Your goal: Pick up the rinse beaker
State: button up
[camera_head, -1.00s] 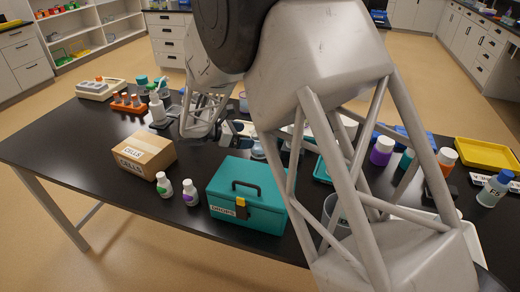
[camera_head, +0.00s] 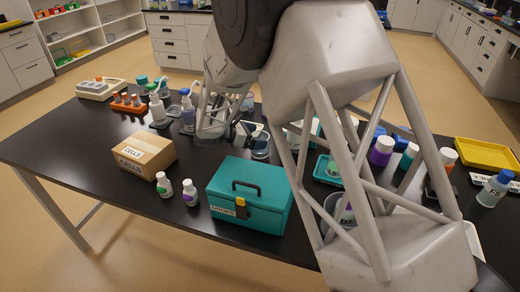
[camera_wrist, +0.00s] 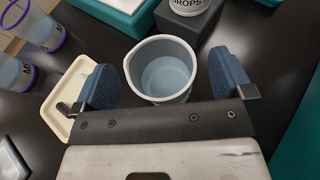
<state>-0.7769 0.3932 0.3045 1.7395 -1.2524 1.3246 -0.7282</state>
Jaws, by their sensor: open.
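A clear grey-rimmed beaker (camera_wrist: 162,72) with pale bluish liquid stands upright in the wrist view; I read no label on it. In the head view a small clear beaker (camera_head: 261,149), apparently the same one, stands behind the teal box, partly behind my arm. My gripper (camera_wrist: 166,80) is open. Its two blue fingers are on the left and right of the beaker, slightly nearer the camera, with visible gaps. Nothing is held. In the head view my gripper (camera_head: 240,133) is dark and partly hidden beside the beaker.
A cream tray (camera_wrist: 55,118) lies close by my left finger. Purple-rimmed beakers (camera_wrist: 18,75) stand farther left. A grey block (camera_wrist: 190,28) bearing a "DROPS" pot is just beyond the beaker. The teal box (camera_head: 247,212) and CELLS carton (camera_head: 144,155) stand nearer the head camera.

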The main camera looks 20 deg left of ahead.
jog(key=shift+x, duration=1.25)
jog(key=c, duration=1.4)
jog(key=shift+o, duration=0.2)
jog(key=shift+r, duration=0.25)
notch_tip(320, 180, up, 17)
dwell(0.6)
jog(key=shift+r, duration=0.2)
dwell(0.6)
